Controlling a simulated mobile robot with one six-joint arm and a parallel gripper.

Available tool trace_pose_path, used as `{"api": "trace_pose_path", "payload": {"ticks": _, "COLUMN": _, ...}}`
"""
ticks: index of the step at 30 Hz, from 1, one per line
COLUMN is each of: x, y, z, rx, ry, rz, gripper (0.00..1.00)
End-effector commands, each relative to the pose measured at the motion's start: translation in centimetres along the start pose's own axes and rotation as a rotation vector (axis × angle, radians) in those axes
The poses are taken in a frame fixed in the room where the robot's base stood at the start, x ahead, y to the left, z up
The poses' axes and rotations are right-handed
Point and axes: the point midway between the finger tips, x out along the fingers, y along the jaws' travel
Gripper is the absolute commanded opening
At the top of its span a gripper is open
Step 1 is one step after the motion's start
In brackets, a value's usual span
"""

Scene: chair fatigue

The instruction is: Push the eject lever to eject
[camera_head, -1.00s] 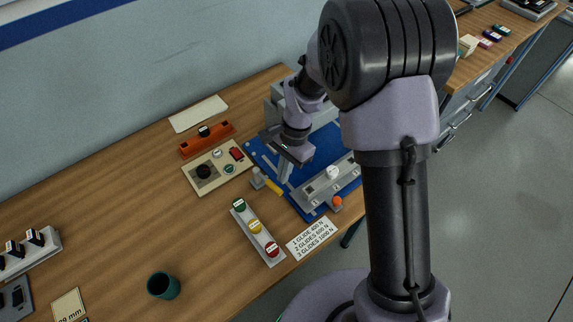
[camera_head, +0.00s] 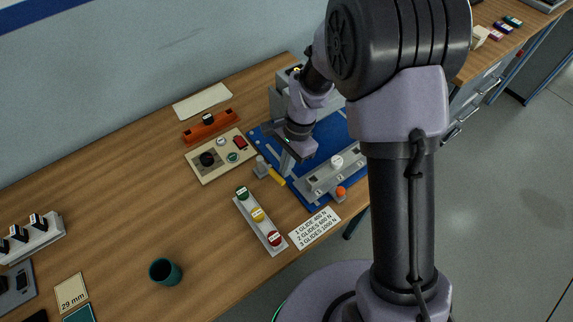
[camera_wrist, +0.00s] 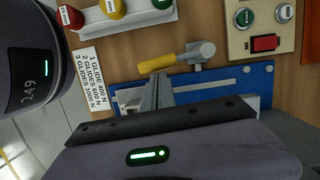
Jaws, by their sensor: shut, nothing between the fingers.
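A yellow-handled lever (camera_head: 275,177) with a grey post and head lies at the left edge of the blue base plate (camera_head: 325,141). It also shows in the wrist view (camera_wrist: 161,62). An orange ball knob (camera_head: 341,192) stands at the front of the grey fixture (camera_head: 322,179). I cannot read a label showing which is the eject lever. My gripper (camera_head: 286,168) is shut and empty, pointing down just right of the yellow handle. In the wrist view my fingers (camera_wrist: 160,92) are close to the handle; contact cannot be told.
A beige control panel (camera_head: 220,155) with a red switch and knobs lies left of the plate. A tray (camera_head: 250,222) holds green, yellow and red weights or buttons. A label card (camera_head: 314,229) lies in front. A dark cup (camera_head: 165,271) stands on the open table.

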Motion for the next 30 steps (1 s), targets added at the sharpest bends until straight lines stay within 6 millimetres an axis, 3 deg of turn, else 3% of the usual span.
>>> {"api": "trace_pose_path", "payload": {"ticks": 8, "x": 0.3, "y": 0.4, "z": 0.9, "rx": 0.115, "ry": 0.000, "rz": -0.029, "gripper": 0.00}}
{"api": "trace_pose_path", "payload": {"ticks": 24, "x": 1.1, "y": 0.6, "z": 4.4, "rx": 0.537, "ry": -0.001, "rz": -0.137, "gripper": 0.00}}
{"api": "trace_pose_path", "payload": {"ticks": 30, "x": 1.3, "y": 0.4, "z": 5.2, "rx": 0.594, "ry": -0.001, "rz": -0.152, "gripper": 0.00}}
